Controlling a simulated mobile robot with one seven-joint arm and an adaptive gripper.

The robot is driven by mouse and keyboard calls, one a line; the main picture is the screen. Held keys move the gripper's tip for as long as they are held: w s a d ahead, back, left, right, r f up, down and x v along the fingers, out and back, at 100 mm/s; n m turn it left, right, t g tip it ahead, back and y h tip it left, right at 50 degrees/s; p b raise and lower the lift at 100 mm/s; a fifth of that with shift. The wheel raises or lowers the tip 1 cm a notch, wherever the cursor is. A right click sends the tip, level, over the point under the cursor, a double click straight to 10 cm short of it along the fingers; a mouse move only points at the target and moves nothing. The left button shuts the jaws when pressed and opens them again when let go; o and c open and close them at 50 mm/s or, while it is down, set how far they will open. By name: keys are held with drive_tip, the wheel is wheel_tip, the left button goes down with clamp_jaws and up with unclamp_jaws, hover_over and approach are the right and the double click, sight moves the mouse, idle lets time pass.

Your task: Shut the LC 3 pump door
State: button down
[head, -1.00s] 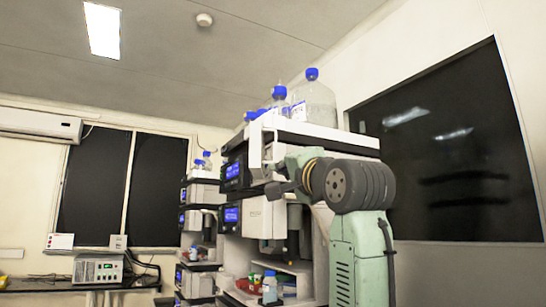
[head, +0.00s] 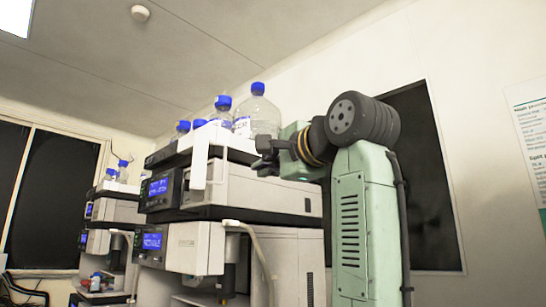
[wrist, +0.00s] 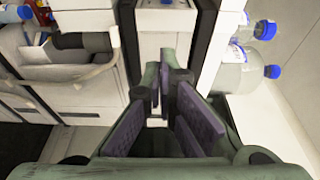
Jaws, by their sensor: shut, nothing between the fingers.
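The near instrument stack shows in the head view. Its upper module (head: 235,188) has a lit blue display at the left. A narrow white panel (head: 200,158), which looks like the pump door swung out and seen nearly edge-on, stands out from the front of the stack. I cannot read which LC number it bears. My gripper (head: 262,158) is raised to the right of this panel, with a visible gap in the picture, before the stack's upper part. In the wrist view my gripper (wrist: 160,85) has its fingers together, with nothing held.
Blue-capped bottles (head: 258,115) stand on top of the stack, and they also show at the right of the wrist view (wrist: 245,75). A second stack (head: 112,210) stands further left. A pale tube (head: 255,250) hangs below the upper modules. A dark window is behind my arm.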

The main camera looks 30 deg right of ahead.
drive_tip(key=w+a, duration=0.1)
drive_tip(key=a, duration=0.1)
drive_tip(key=w+a+p, duration=0.1)
drive_tip(key=a, duration=0.1)
drive_tip(key=shift+w, duration=0.4)
drive_tip(key=shift+a, duration=0.1)
